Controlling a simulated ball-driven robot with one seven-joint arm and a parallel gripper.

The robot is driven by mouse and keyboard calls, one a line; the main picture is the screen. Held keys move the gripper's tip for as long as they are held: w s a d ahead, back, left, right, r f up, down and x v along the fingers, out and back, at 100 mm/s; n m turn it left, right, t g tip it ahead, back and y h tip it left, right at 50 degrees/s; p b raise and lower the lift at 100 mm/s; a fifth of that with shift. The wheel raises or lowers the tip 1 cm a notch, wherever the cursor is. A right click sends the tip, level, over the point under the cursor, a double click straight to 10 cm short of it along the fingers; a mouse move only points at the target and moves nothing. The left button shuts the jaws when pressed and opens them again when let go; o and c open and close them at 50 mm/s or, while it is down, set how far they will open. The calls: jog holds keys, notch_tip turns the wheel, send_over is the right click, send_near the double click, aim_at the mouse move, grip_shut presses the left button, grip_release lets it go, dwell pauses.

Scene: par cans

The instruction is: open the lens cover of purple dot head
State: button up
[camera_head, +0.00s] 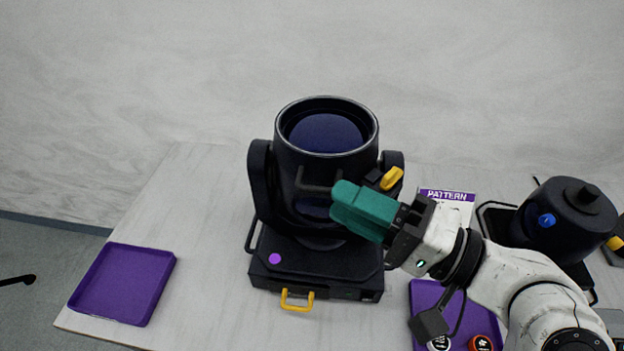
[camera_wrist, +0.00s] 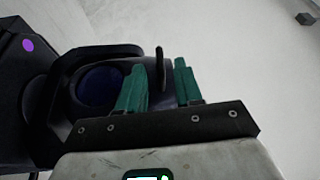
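The black moving head with a purple dot (camera_head: 274,259) on its base stands on the table, its round barrel pointing up and dark blue glass (camera_head: 325,131) inside the rim. A black bar handle (camera_head: 316,187) sticks out from the barrel's front; a bar end also shows in the wrist view (camera_wrist: 160,62). A dark blue round face (camera_wrist: 98,86) shows beside it there. I cannot tell which part is the lens cover. My gripper (camera_head: 343,203) has teal fingers at the barrel's front, close to the handle. In the wrist view the fingers (camera_wrist: 160,82) are apart, with the bar end seen between them; contact is unclear.
A yellow latch (camera_head: 391,179) is on the barrel's right side and a yellow handle (camera_head: 297,300) on the base front. A purple tray (camera_head: 124,284) lies at left. A second black head with a blue dot (camera_head: 546,221) stands at right.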

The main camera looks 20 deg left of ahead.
aim_at(316, 187)
jog(key=shift+w+a+r+p, duration=0.1)
jog(key=shift+w+a+p, duration=0.1)
jog(key=shift+a, duration=1.15)
jog(key=shift+w+a+r+p, duration=0.1)
jog(key=shift+a+p, duration=0.05)
jog(key=shift+a, duration=1.15)
jog(key=shift+c, duration=0.2)
grip_shut()
